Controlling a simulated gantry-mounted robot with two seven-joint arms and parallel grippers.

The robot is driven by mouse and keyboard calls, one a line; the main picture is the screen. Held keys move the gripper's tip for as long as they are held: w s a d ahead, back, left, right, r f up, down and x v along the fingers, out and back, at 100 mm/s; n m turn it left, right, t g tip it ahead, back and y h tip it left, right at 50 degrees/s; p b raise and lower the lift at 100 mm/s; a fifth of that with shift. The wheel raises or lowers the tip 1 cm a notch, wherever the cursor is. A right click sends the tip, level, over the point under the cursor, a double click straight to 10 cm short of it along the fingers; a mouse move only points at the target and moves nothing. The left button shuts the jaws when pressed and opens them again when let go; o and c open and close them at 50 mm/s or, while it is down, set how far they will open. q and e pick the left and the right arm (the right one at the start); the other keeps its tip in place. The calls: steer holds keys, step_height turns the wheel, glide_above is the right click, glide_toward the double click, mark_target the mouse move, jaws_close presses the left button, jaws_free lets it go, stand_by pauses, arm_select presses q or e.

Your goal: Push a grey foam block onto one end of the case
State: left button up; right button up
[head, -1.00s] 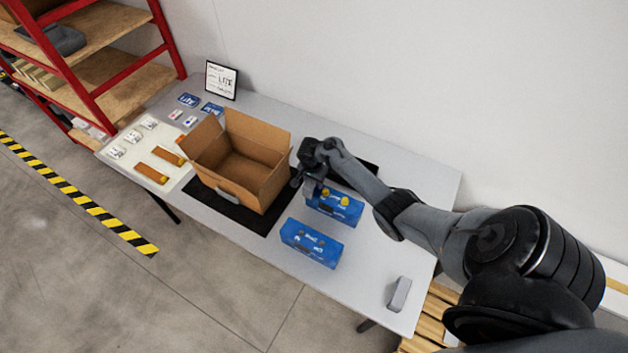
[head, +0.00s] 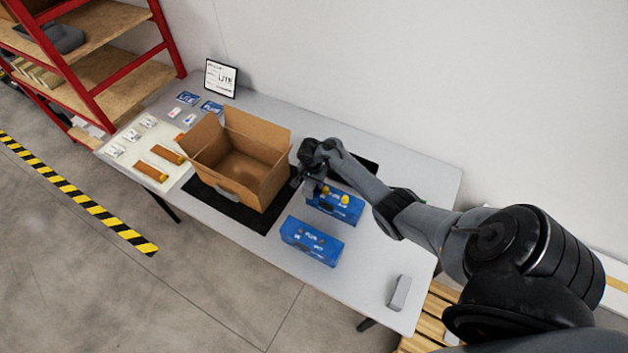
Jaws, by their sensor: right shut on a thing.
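Two blue cases are on the table. The rear case (head: 338,205) has yellow knobs on top, and the front case (head: 312,241) lies apart from it, nearer the table's front edge. My right gripper (head: 308,184) is at the left end of the rear case, shut on a small grey block that looks like foam. The block is mostly hidden by the gripper, and I cannot tell how far it sits on the case end. Another grey foam block (head: 399,292) lies at the right end of the table. My left gripper is not in view.
An open cardboard box (head: 262,188) stands on a black mat (head: 215,203) just left of the gripper. Orange-brown pieces (head: 151,171), cards and a framed sign (head: 220,77) are farther left. The table (head: 350,295) is clear between the front case and the loose block.

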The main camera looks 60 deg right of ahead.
steer(key=shift+f, duration=0.15)
steer(key=o, duration=1.1)
steer(key=shift+r+p, duration=0.7)
steer(key=shift+p, duration=0.05)
step_height(320, 180, up, 4)
steer(key=p, duration=0.4)
steer(key=shift+f+p, duration=0.1)
steer(key=shift+p, duration=0.2)
steer(key=shift+r+p, duration=0.95)
steer(key=shift+p, duration=0.15)
